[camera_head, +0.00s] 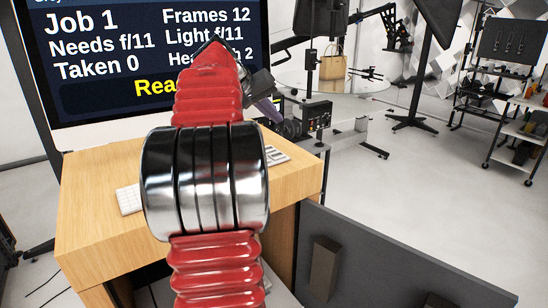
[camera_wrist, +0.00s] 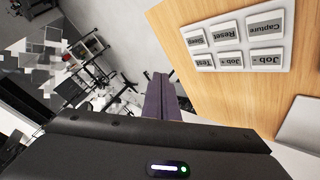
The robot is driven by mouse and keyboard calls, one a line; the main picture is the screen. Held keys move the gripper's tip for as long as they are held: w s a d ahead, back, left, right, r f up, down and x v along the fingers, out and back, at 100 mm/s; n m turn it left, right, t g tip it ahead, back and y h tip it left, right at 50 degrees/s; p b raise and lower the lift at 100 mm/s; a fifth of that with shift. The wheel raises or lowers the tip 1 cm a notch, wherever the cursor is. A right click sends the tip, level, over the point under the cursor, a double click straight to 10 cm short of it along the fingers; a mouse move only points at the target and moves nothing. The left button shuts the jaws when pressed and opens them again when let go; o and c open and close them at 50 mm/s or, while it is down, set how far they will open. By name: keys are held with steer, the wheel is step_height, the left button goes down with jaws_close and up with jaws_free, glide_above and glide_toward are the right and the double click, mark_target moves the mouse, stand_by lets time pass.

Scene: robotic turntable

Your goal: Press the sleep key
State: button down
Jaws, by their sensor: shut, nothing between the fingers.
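The sleep key (camera_wrist: 195,38) is a pale key on a white keypad (camera_wrist: 290,48) on the wooden desk. It shows upside down in the wrist view, at the keypad's left end, beside the reset key (camera_wrist: 227,33) and above the test key (camera_wrist: 204,61). My gripper (camera_wrist: 161,80) has purple fingers that are shut and empty. In that view its tips lie left of and below the sleep key, past the desk edge, apart from the keypad. In the head view my gripper (camera_head: 266,108) shows small behind my red arm, which hides part of the desk.
A large screen (camera_head: 100,60) stands behind the wooden desk (camera_head: 90,215) and reads Job 1, Taken 0. Pale devices lie on the desk either side of my arm. A grey panel (camera_head: 400,265) stands at front right. Stands and a shelf cart (camera_head: 525,125) are farther back.

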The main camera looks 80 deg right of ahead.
mark_target(274, 156)
steer(key=shift+f, duration=0.1)
steer(key=shift+f, duration=4.35)
steer(key=shift+f, duration=0.15)
steer(key=shift+f, duration=0.2)
steer(key=shift+f, duration=0.4)
steer(key=shift+r, duration=0.85)
steer(key=shift+r, duration=2.5)
